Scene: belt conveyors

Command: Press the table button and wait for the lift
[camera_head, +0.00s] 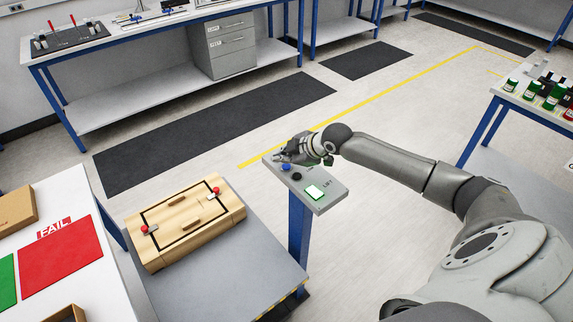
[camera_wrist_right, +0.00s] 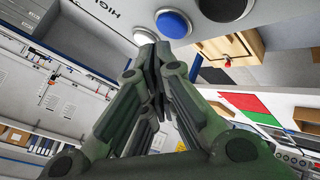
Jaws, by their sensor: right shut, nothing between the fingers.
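A grey control panel (camera_head: 327,202) marked LIFT stands on a blue post. It carries a blue button (camera_head: 286,167), a dark button (camera_head: 297,176) and a lit whitish-green square (camera_head: 314,191). My right gripper (camera_head: 281,157) is shut and empty over the panel's far end, close to the blue button. In the right wrist view, the shut fingertips (camera_wrist_right: 157,52) are beside the blue button (camera_wrist_right: 173,23) and a white button (camera_wrist_right: 144,36). I cannot tell whether they touch either button. The left gripper is out of view.
A wooden case (camera_head: 190,222) with red-topped clamps lies on a grey table (camera_head: 240,262) left of the panel. A white table with red FAIL (camera_head: 62,257) and green areas is at left. A bench with green-labelled bottles (camera_head: 552,97) is at right. Open floor lies behind the panel.

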